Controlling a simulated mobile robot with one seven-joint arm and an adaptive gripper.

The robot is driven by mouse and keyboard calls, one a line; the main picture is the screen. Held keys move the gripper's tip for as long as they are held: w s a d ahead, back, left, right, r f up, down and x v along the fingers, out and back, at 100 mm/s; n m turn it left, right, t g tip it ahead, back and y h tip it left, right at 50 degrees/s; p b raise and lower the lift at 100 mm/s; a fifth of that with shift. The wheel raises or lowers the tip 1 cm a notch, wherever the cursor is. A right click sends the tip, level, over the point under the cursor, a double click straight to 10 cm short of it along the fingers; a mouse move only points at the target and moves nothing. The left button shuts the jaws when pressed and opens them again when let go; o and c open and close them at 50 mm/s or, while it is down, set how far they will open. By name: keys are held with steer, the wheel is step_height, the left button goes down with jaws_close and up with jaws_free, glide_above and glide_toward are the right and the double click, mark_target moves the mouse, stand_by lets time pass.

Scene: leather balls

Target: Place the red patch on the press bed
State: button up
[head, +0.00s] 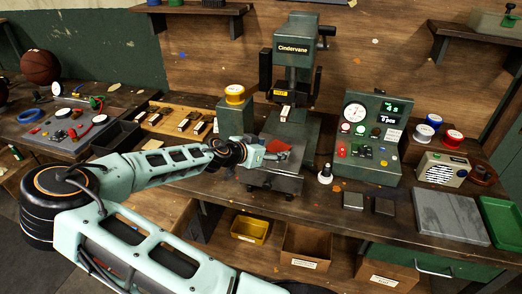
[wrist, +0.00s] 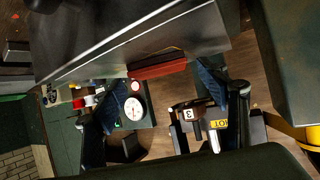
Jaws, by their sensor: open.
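The red patch (head: 278,147) lies at the press bed (head: 294,163), under the press head. In the wrist view the patch (wrist: 158,67) shows as a thin red strip seen edge-on along the edge of the grey metal bed (wrist: 150,40). My gripper (head: 272,156) is low at the bed, right beside the patch. In the wrist view my gripper (wrist: 162,86) is open, with its blue fingertips apart on either side of the patch. I cannot tell whether a fingertip touches it, or whether the patch lies fully flat.
The green press (head: 292,65) stands behind the bed. A gauge box (head: 368,138) and a small white-based knob (head: 325,174) stand to the right. Dark blocks lie at the front right.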

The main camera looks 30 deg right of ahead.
steer(key=b+v, duration=0.1)
steer(key=v, duration=1)
